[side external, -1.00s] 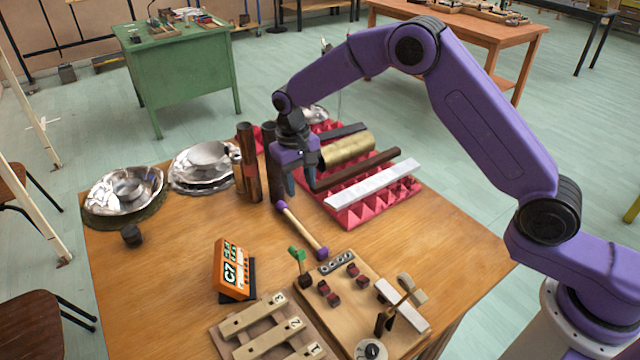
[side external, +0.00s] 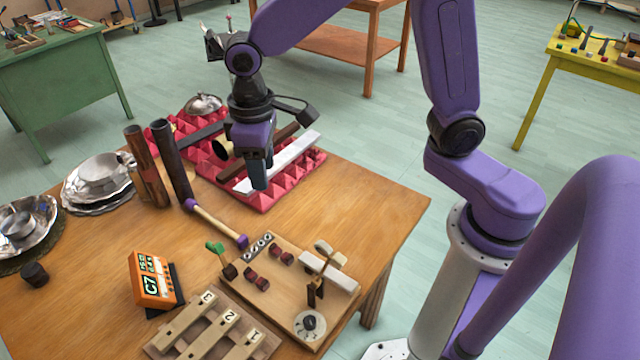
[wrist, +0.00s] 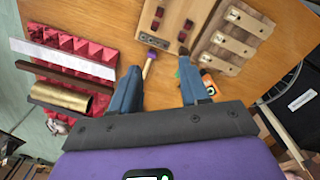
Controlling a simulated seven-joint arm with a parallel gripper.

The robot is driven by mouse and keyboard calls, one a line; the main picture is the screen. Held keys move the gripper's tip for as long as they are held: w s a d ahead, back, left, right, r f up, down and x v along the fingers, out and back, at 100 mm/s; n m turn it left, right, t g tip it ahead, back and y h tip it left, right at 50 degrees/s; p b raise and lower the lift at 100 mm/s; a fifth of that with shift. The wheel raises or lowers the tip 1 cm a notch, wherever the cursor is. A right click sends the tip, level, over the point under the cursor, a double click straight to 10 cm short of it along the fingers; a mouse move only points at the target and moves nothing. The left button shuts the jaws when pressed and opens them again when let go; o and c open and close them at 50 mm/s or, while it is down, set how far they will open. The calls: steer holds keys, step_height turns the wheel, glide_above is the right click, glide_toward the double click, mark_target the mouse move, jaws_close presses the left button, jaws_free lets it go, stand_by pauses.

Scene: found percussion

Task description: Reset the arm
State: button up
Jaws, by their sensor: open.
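My gripper (side external: 258,176) is above the wooden table (side external: 374,207), pointing down, in front of the red foam. In the wrist view my gripper (wrist: 156,84) has its two blue fingers wide apart with nothing between them. A mallet (side external: 215,223) with purple ends and a pale wooden handle lies on the table. The wrist view shows part of the mallet (wrist: 149,66) beyond the fingers, apart from them. In the side view my gripper hides part of the red foam and the bars on it.
Red spiked foam (side external: 292,181) carries a white bar (side external: 296,152), a dark bar and a brass tube. Dark tubes (side external: 170,160) stand upright at left. Metal bowls (side external: 98,180), an orange tuner (side external: 152,278), a wooden board (side external: 290,312) and numbered wooden bars (side external: 213,330) share the table.

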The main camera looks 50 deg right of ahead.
steer(key=s+d+n, duration=0.3)
steer(key=s+d, duration=0.3)
steer(key=s, duration=0.4)
steer(key=s+d+r+n, duration=0.1)
steer(key=s+d+n, duration=0.2)
steer(key=s+d, duration=0.3)
steer(key=s, duration=0.5)
steer(key=shift+d+r+y, duration=0.15)
steer(key=shift+d+y, duration=0.05)
steer(key=shift+y, duration=0.1)
